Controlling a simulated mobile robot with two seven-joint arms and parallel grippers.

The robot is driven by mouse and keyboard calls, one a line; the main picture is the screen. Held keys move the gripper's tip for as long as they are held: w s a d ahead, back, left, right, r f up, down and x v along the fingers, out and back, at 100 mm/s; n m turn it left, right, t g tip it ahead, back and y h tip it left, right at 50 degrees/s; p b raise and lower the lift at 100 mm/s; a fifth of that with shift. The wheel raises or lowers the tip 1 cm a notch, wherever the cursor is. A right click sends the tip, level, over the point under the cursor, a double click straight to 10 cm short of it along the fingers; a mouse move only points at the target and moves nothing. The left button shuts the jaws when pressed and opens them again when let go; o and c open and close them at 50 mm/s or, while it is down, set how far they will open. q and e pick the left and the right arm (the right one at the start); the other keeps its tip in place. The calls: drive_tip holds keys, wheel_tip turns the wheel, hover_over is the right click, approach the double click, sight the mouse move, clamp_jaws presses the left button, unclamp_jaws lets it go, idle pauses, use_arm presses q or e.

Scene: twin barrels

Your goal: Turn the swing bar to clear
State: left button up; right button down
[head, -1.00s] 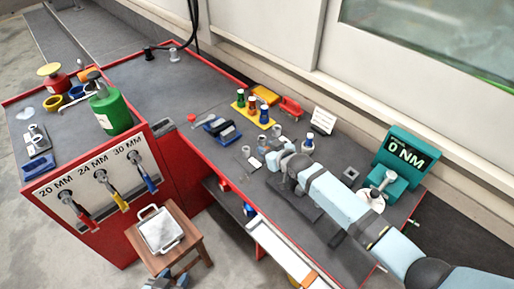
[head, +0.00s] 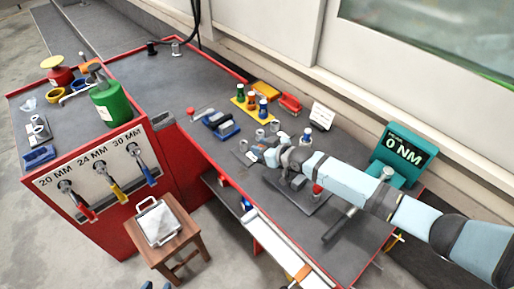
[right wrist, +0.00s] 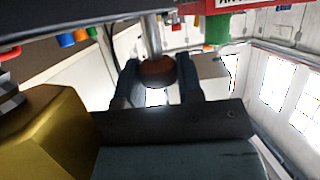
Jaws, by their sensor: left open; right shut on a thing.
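My right gripper (head: 258,153) reaches in from the right, low over the dark bench top. In the right wrist view its two dark fingers (right wrist: 158,78) are shut on a brownish round knob (right wrist: 157,71) at the end of a metal rod (right wrist: 152,35). I cannot tell whether this knob belongs to the swing bar. A dark bar (head: 341,225) lies at the bench's front, beside a dark flat plate (head: 292,198) under my right arm. A red knob (head: 318,188) shows beside the arm. My left gripper (head: 158,286) is barely in view at the bottom edge, open.
A teal display (head: 397,155) reading 0 NM stands at the bench's right. Bottles in a yellow rack (head: 250,108), a blue tool holder (head: 221,126) and a white card (head: 322,116) stand beyond my gripper. A wooden stool (head: 165,240) stands in front.

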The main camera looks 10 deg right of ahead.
idle(0.4)
drive_tip(key=c, duration=0.8)
unclamp_jaws()
drive_tip(key=shift+c, duration=0.2)
drive_tip(key=v, duration=1.4)
drive_tip(key=shift+w+f, duration=0.1)
